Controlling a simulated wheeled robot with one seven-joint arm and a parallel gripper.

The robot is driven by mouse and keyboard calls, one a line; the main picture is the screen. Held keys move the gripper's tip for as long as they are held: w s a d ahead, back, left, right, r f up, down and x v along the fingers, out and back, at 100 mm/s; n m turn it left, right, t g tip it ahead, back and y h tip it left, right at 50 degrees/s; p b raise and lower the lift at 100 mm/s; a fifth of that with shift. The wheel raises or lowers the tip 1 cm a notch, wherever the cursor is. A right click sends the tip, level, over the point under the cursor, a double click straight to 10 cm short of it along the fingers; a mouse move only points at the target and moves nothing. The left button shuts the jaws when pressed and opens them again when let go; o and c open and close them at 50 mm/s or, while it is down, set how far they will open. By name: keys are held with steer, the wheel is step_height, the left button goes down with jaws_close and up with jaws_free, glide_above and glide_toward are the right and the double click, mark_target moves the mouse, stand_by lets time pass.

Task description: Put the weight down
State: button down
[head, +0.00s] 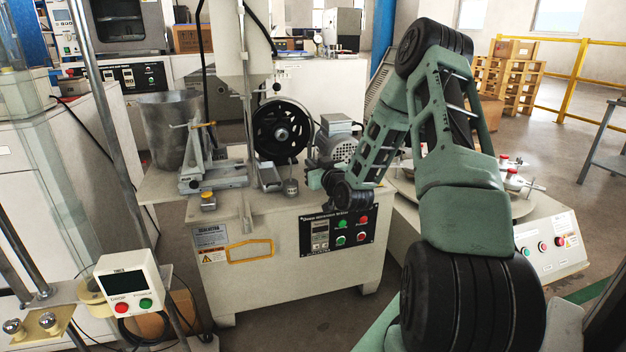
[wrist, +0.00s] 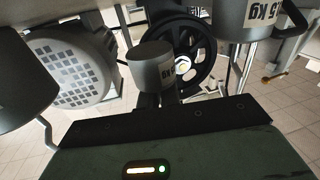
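A small grey cylindrical weight (head: 291,187) shows in the head view at the front of the white machine's top, just left of my gripper (head: 314,180). In the wrist view a grey cylinder with an upside-down kg label (wrist: 150,68) is just beyond the dark edge of my gripper housing. A larger cylinder marked kg (wrist: 264,16) is at the upper right there. My gripper reaches in from the right, low over the machine top. Its fingertips are not clear in either view, so I cannot tell whether they touch the weight.
A black wheel (head: 281,130) and a motor (head: 338,150) stand behind the weight. A metal bucket (head: 168,125) and a clamp fixture (head: 200,165) are to the left. A control panel (head: 338,232) is on the machine's front. A timer box (head: 127,283) is nearer, at left.

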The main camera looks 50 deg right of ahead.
steer(key=shift+f+b, duration=0.6)
steer(key=shift+f, duration=0.95)
steer(key=shift+f, duration=0.2)
steer(key=c, duration=1.6)
jaws_free()
steer(key=shift+r, duration=0.15)
steer(key=shift+s+r, duration=0.1)
steer(key=shift+s, duration=0.1)
steer(key=p+v, duration=0.3)
steer(key=v, duration=0.8)
steer(key=shift+s+a, duration=0.2)
steer(key=shift+s, duration=0.1)
